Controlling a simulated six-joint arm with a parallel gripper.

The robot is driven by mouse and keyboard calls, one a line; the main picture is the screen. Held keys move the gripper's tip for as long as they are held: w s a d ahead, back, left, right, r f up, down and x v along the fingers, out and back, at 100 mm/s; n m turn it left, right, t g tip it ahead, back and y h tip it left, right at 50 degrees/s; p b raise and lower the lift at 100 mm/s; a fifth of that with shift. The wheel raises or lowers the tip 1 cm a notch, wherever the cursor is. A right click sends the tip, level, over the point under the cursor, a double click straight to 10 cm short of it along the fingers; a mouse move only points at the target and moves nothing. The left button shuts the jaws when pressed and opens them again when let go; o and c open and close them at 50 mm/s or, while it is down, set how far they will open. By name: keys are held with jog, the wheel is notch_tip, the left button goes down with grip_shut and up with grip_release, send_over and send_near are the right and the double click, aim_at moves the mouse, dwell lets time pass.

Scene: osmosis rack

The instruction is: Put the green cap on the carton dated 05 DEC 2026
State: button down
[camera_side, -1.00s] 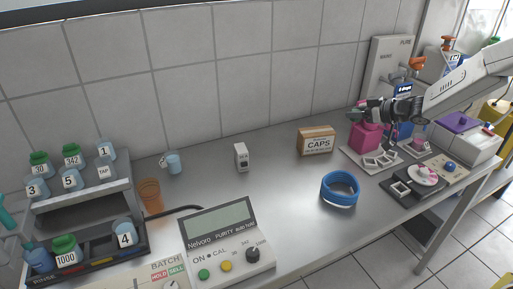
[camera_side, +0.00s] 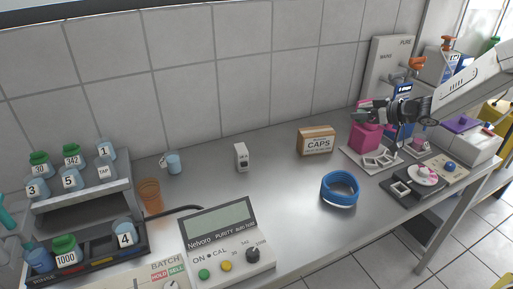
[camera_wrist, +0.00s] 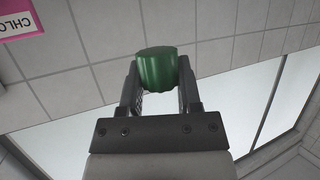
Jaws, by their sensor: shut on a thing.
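My gripper (camera_side: 366,113) is at the right of the bench in the side view, just above a magenta container (camera_side: 366,138). In the wrist view its two jaws are shut on the green cap (camera_wrist: 157,68), which sits between the fingertips with its ribbed side showing. The cap is too small to make out clearly in the side view.
A pink-edged sign (camera_wrist: 18,20) shows in the wrist view. The bench's middle is mostly clear.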

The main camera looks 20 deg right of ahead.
jog(key=shift+w, duration=0.15)
jog(key=shift+w+a+r+m+h, duration=0.3)
jog(key=shift+w+m+h, duration=0.2)
jog(key=shift+w, duration=0.05)
jog(key=m+h, duration=0.1)
jog(key=w+a+m+h, duration=0.1)
jog(key=m+h, duration=0.1)
jog(key=shift+w+a+f+t+h, duration=0.1)
jog(key=shift+w+a+t+h, duration=0.2)
jog(key=shift+a+t+h, duration=0.1)
jog(key=shift+f, duration=0.1)
send_over(318, 131)
jog(key=shift+s+f, duration=0.1)
jog(key=shift+f, duration=4.55)
